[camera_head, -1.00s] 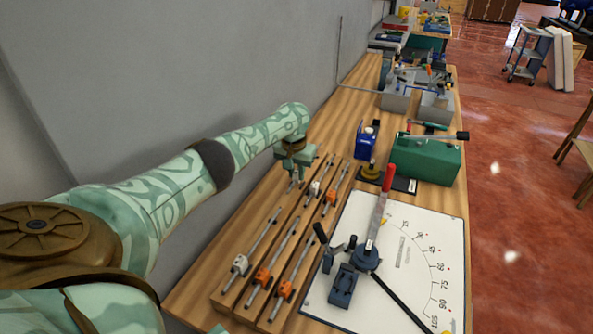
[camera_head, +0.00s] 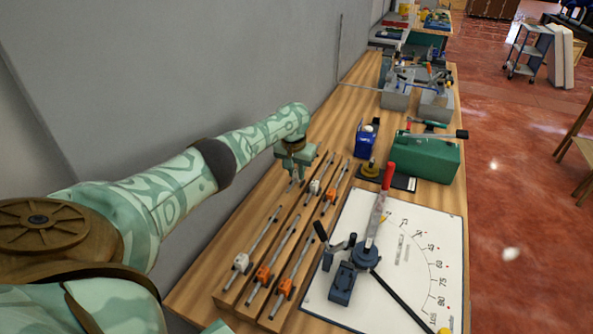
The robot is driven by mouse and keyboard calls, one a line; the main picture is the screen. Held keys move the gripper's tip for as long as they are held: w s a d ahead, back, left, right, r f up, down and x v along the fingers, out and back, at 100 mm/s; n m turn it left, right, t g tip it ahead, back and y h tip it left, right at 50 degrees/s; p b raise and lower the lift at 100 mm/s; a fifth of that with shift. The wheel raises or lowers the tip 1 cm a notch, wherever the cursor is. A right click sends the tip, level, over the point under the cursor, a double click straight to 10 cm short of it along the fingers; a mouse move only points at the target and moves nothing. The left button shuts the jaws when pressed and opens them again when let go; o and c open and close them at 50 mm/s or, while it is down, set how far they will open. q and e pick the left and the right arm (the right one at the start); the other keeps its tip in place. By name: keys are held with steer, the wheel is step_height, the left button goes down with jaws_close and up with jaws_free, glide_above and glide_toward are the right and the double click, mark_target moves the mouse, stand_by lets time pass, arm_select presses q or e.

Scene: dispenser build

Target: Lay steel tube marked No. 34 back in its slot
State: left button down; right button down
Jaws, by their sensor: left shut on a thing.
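My left gripper (camera_head: 296,175) points down over the far end of the leftmost slot in the wooden rack (camera_head: 222,297). It is shut on the far end of the leftmost steel tube (camera_head: 264,231). A middle tube (camera_head: 289,239) and a right tube (camera_head: 301,262) lie parallel in the rack with orange and white clips. No number is legible on any tube. My right gripper is out of view.
A tube bender with a red-tipped lever (camera_head: 382,205) stands on a white angle board (camera_head: 428,240) right of the rack. A green box (camera_head: 428,158) and a blue item (camera_head: 366,140) stand behind. The grey wall (camera_head: 200,70) runs close along the left.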

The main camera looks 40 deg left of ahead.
arm_select(q)
steer(key=shift+f+b, duration=0.3)
steer(key=shift+f, duration=0.4)
steer(key=c, duration=1.2)
jaws_free()
steer(key=shift+c, duration=0.2)
steer(key=shift+o, duration=0.5)
steer(key=shift+r, duration=0.15)
step_height(320, 180, up, 7)
steer(key=p, duration=0.6)
steer(key=shift+p, duration=0.4)
steer(key=shift+f, duration=0.2)
